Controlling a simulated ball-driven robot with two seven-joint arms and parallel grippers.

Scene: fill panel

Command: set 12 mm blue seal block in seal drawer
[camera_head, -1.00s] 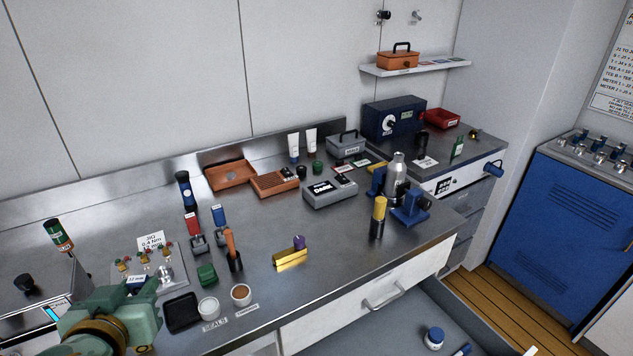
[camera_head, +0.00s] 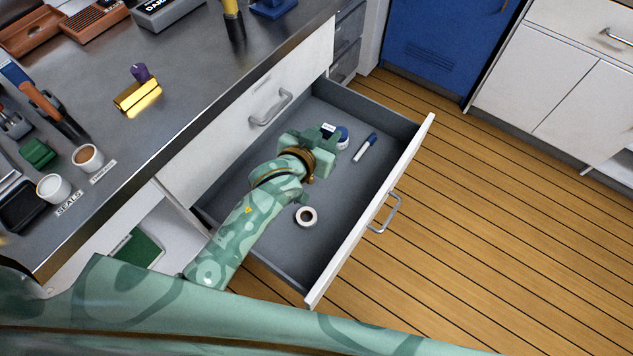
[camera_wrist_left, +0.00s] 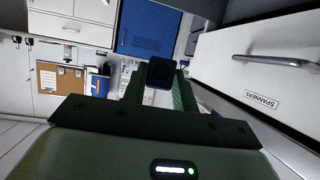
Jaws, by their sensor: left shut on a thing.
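My left gripper (camera_head: 326,134) reaches into the open grey drawer (camera_head: 320,262). It is shut on a small dark blue block (camera_head: 329,128). In the left wrist view the block (camera_wrist_left: 160,74) sits between the tips of the green fingers (camera_wrist_left: 162,88). The block appears above the drawer floor; the gap cannot be judged well. No label shows on the open drawer's front, so I cannot tell from it whether this is the seal drawer. My right gripper is not in view.
In the drawer lie a blue-lidded jar (camera_head: 342,138) close by the gripper, a blue and white marker (camera_head: 365,147) and a tape roll (camera_head: 306,216). The drawer floor near the tape roll is clear. A shut drawer labelled SPANNERS (camera_wrist_left: 262,99) shows on the right in the wrist view.

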